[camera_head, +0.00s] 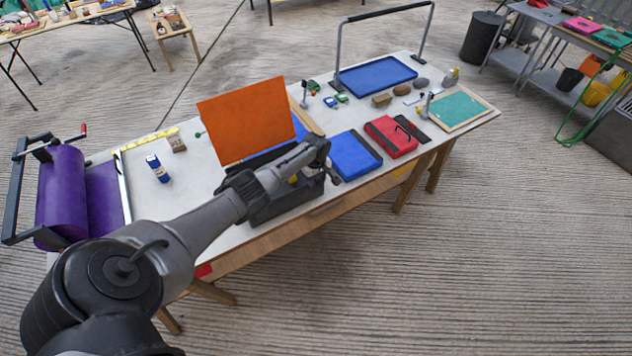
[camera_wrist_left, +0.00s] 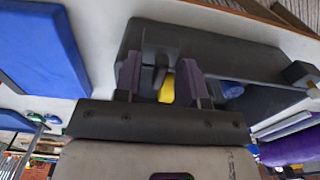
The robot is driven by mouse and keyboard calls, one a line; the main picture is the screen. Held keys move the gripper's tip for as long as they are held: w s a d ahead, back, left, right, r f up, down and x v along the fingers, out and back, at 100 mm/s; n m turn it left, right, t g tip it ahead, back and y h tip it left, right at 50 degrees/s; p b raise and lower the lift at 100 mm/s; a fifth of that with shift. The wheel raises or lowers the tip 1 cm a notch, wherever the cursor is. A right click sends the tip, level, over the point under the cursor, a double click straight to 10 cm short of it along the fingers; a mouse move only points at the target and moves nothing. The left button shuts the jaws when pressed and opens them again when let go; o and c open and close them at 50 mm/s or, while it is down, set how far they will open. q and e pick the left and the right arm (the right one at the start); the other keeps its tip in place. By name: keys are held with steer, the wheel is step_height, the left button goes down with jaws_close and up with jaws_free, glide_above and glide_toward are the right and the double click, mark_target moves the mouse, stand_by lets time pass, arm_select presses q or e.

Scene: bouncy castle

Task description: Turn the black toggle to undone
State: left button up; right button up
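A dark grey box (camera_head: 284,202) stands open at the table's front edge, with an orange panel (camera_head: 243,120) upright behind it. My left gripper (camera_head: 331,173) is at the right end of this box. In the left wrist view, its two fingers (camera_wrist_left: 161,80) are apart and point at the box's wall (camera_wrist_left: 205,48). A small dark piece (camera_wrist_left: 160,77) shows between the fingers; it may be the black toggle, but I cannot tell for sure. I cannot see finger contact with it. A yellow thing (camera_wrist_left: 167,90) shows just beside it. My right gripper is not in view.
A blue tray (camera_head: 356,155) lies close to the right of the box, then a red case (camera_head: 391,137). A blue and white bottle (camera_head: 157,168) and a purple roller (camera_head: 62,196) are at the left. The floor in front is clear.

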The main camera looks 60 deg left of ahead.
arm_select(q)
steer(key=shift+f, duration=0.3)
jaws_close()
stand_by(0.3)
